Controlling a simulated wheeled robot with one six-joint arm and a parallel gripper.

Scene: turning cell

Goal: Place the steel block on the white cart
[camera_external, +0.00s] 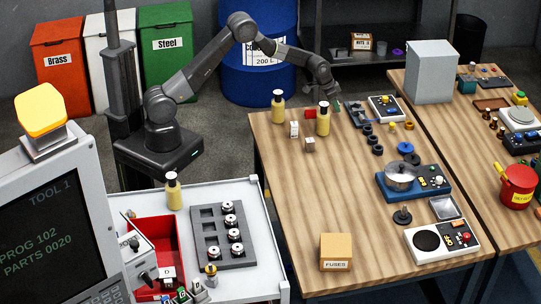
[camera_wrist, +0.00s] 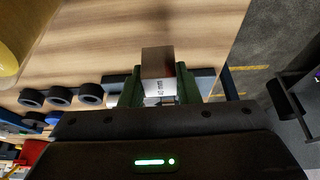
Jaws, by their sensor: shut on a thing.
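The steel block (camera_wrist: 157,65), a grey block with small dark lettering on its face, is between the green-padded fingers of my gripper (camera_wrist: 158,86) in the wrist view. My gripper is shut on it. In the external view my gripper (camera_external: 336,104) is at the far edge of the wooden table; I cannot make out the block clearly there. How far the block is above the table is hard to tell. The white cart (camera_external: 257,225) stands at the front left, well away from my gripper.
The cart bears a grey tray (camera_external: 206,257) of round parts, a red bin (camera_external: 144,228) and a yellow bottle (camera_external: 172,190). The wooden table (camera_external: 280,180) has bottles, small blocks, black rings and a fuses box (camera_external: 336,252). The cart's right edge strip is clear.

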